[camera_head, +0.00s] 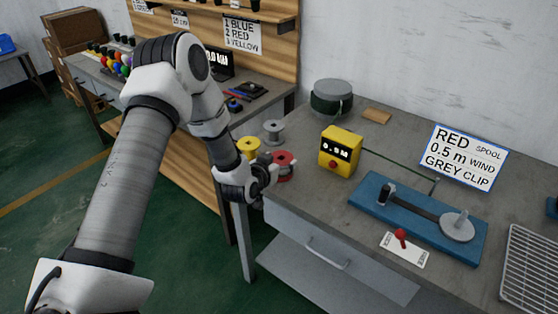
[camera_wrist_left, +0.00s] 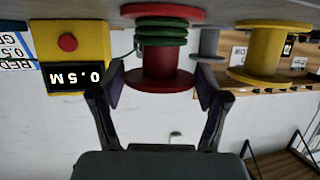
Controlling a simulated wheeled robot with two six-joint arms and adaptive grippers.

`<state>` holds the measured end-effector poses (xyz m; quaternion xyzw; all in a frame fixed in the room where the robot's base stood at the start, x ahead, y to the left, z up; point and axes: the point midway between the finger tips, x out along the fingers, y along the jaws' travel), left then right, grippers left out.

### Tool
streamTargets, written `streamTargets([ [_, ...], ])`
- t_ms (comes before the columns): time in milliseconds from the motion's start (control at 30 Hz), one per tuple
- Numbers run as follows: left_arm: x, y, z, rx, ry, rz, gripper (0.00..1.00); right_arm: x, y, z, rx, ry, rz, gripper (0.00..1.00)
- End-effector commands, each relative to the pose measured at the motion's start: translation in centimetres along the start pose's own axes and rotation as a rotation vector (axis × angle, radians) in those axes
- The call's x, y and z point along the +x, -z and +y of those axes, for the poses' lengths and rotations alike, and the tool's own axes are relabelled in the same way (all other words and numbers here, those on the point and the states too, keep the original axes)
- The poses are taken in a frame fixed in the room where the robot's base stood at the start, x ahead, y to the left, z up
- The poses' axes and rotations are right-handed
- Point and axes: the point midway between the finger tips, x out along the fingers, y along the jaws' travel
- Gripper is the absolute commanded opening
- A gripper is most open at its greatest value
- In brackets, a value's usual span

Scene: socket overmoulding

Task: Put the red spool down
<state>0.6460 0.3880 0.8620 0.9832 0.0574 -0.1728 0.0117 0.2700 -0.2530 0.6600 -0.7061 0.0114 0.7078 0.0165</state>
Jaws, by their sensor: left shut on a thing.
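The red spool (camera_head: 286,161) is upright at the left end of the grey table, beside the yellow meter. The wrist view, upside down, shows the red spool (camera_wrist_left: 167,72) with green wire wound around it. My left gripper (camera_head: 270,172) is shut on the red spool, with one finger on each side of it in the wrist view (camera_wrist_left: 160,90). The spool's lower flange is at or very near the tabletop; I cannot tell whether it touches. My right gripper is not in view.
A yellow spool (camera_head: 248,147) and a grey spool (camera_head: 273,130) stand close by. The yellow meter (camera_head: 340,153) reads 0.5 M. A green wire runs from it towards the blue winding fixture (camera_head: 370,193). A sign (camera_head: 463,157) reads red spool, 0.5 m wind, grey clip.

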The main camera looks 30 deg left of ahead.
Motion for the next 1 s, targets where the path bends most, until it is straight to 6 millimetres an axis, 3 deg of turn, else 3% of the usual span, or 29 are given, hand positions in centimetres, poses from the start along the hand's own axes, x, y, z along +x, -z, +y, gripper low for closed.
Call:
streamTargets([
  [233,0.1,-0.4,0.0,0.0,0.0,0.0,0.4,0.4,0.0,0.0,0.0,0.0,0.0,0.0],
  [267,0.1,-0.4,0.0,0.0,0.0,0.0,0.78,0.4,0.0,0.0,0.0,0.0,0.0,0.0],
  [300,0.1,-0.3,0.0,0.0,0.0,0.0,0.92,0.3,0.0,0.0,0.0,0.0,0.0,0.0],
  [333,0.1,-0.3,0.0,0.0,0.0,0.0,1.0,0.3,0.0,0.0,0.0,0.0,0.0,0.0],
  [767,-0.3,0.2,0.0,-0.001,0.0,0.0,1.0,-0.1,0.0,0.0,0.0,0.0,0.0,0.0],
  [867,-1.9,0.0,0.0,-0.004,0.0,-0.002,1.0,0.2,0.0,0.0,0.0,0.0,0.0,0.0],
  [1000,-5.5,0.0,0.0,-0.007,0.0,-0.002,1.0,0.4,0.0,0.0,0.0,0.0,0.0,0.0],
])
